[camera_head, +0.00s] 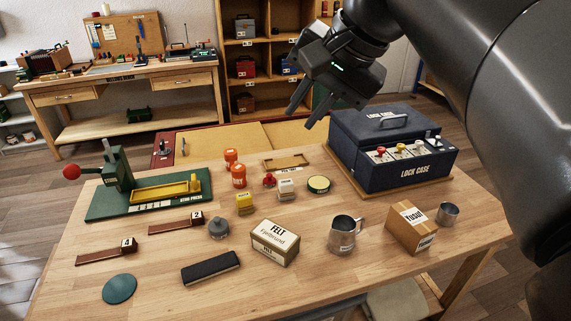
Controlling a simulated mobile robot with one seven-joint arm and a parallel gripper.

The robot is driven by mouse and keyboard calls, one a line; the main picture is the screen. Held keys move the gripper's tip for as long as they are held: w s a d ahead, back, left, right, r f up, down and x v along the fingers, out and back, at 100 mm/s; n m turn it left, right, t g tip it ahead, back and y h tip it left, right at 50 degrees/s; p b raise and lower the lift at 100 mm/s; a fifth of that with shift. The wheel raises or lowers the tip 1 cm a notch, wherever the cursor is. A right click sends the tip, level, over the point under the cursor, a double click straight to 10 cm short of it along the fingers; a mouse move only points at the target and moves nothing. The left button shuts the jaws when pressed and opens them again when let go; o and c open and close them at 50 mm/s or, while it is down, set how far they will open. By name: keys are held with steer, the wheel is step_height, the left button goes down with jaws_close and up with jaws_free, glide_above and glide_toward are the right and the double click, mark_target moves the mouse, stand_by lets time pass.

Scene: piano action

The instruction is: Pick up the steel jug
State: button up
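The steel jug (342,236) stands upright on the wooden table, in the front right part of the picture. It is a shiny grey cup shape with a handle on its right side. A smaller steel cup (447,214) stands further right, beyond a cardboard box. My gripper (304,117) is up in the air above the back of the table, left of the lock case and well apart from the jug. Its two fingers point down and to the left, with a gap between them and nothing visible in it.
A felt box (275,243) stands just left of the jug, and a cardboard box (411,228) just right of it. The blue lock case (391,150) stands behind. A green press (120,172) and several small items occupy the left and middle. Bare tabletop lies before the jug.

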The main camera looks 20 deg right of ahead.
steer(key=w+d+m+t+y, duration=0.45)
steer(key=w+d+m, duration=0.45)
steer(key=d+m, duration=0.4)
steer(key=s+d+r+m+t+h, duration=0.1)
steer(key=d+m+t+h, duration=0.1)
steer(key=d+m+t, duration=1.2)
steer(key=n+g, duration=0.2)
steer(key=g, duration=0.5)
glide_toward(358, 220)
steer(key=shift+y, duration=0.25)
steer(key=f, duration=0.1)
steer(key=w+d+f, duration=0.2)
steer(key=shift+d+f, duration=0.25)
steer(key=shift+f, duration=0.2)
steer(key=shift+w+a+f, duration=0.1)
steer(key=shift+w+a, duration=0.05)
steer(key=shift+w, duration=0.1)
steer(key=x, duration=1)
steer(key=shift+w+a+r, duration=0.1)
steer(key=shift+r, duration=0.15)
jaws_close()
